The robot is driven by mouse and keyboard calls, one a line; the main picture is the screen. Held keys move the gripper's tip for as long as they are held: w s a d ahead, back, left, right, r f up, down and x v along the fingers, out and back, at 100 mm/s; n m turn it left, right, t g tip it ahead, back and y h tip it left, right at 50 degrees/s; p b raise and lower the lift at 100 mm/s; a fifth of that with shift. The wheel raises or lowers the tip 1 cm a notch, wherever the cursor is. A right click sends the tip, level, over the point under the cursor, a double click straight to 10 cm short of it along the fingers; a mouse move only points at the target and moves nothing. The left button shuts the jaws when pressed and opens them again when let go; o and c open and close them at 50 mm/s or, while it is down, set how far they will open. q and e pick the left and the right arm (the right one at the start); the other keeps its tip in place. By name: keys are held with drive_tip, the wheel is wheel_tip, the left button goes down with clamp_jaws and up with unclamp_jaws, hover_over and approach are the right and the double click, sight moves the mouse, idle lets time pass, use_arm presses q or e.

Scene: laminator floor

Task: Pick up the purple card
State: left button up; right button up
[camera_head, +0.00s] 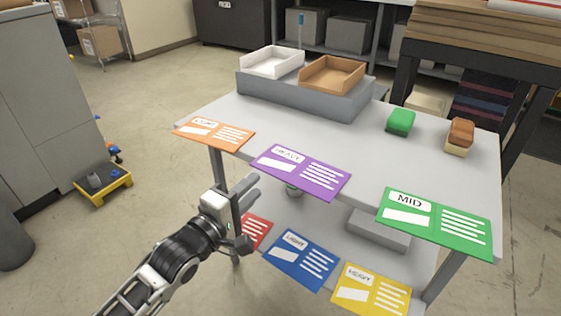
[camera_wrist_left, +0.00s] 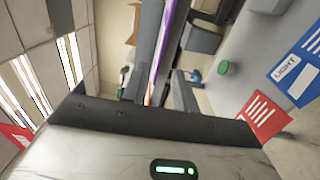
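The purple card (camera_head: 300,172), with a white label and white lines, lies at the front edge of the grey table's upper top and juts out over it. My left gripper (camera_head: 250,212) is in front of the table, below and to the left of the purple card. Its fingers are apart, with nothing seen between them. In the left wrist view the purple card (camera_wrist_left: 165,40) shows nearly edge-on as a thin strip. My right gripper is in neither view.
An orange card (camera_head: 214,133) and a green card (camera_head: 436,222) flank the purple card on the table (camera_head: 330,140). Red, blue (camera_head: 300,259) and yellow (camera_head: 371,291) cards lie lower down. Trays (camera_head: 333,74) and two blocks stand further back.

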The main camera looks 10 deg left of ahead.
sight(266, 172)
use_arm(q)
drive_tip(key=x, duration=0.5)
drive_tip(key=shift+w+a, duration=0.2)
drive_tip(key=shift+w, duration=0.05)
clamp_jaws()
